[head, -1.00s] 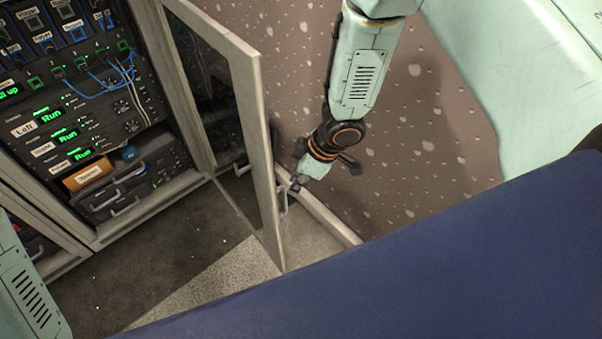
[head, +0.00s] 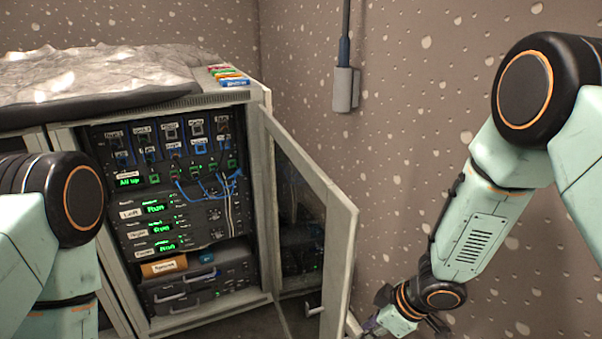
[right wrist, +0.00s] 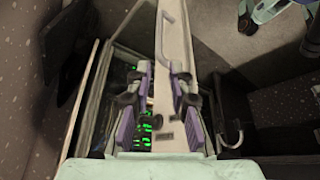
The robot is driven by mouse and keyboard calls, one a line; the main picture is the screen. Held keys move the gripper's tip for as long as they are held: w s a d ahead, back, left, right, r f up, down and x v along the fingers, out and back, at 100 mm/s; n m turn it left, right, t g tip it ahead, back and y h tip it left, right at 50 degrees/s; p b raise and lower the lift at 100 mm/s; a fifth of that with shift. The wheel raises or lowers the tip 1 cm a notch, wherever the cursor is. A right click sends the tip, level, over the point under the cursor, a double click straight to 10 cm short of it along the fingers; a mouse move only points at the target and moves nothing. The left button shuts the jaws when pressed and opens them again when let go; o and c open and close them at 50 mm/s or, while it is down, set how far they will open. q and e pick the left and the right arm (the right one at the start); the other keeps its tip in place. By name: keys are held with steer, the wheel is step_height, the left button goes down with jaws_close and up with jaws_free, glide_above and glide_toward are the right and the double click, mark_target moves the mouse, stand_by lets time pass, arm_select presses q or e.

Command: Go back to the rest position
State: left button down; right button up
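My right gripper (head: 375,322) is low in the head view, beside the lower outer edge of the open cabinet door (head: 340,250). In the right wrist view its two fingers (right wrist: 157,98) are spread apart. The pale door edge and its handle (right wrist: 168,35) show between and beyond them; I see no clear contact. My left arm (head: 60,220) comes in at the left of the head view, in front of the cabinet's left side. My left gripper is out of the frame.
The rack cabinet (head: 262,97) stands open, with green displays (head: 160,228) and blue cables. A rocky grey model (head: 90,70) and coloured labelled strips (head: 232,78) lie on top.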

steer(key=s+d+f+m+g+h, duration=0.1)
steer(key=s+m, duration=0.3)
steer(key=s, duration=0.5)
steer(key=s+d+f+m+g+h, duration=0.1)
steer(key=s+d+f+m, duration=0.2)
steer(key=s, duration=0.6)
steer(key=s+d+f+m+h, duration=0.1)
steer(key=s+f+m+h, duration=0.1)
steer(key=s, duration=0.8)
steer(key=f+m+p, duration=0.1)
steer(key=m, duration=0.1)
steer(key=shift+d+m+g, duration=0.3)
steer(key=shift+d+g, duration=0.1)
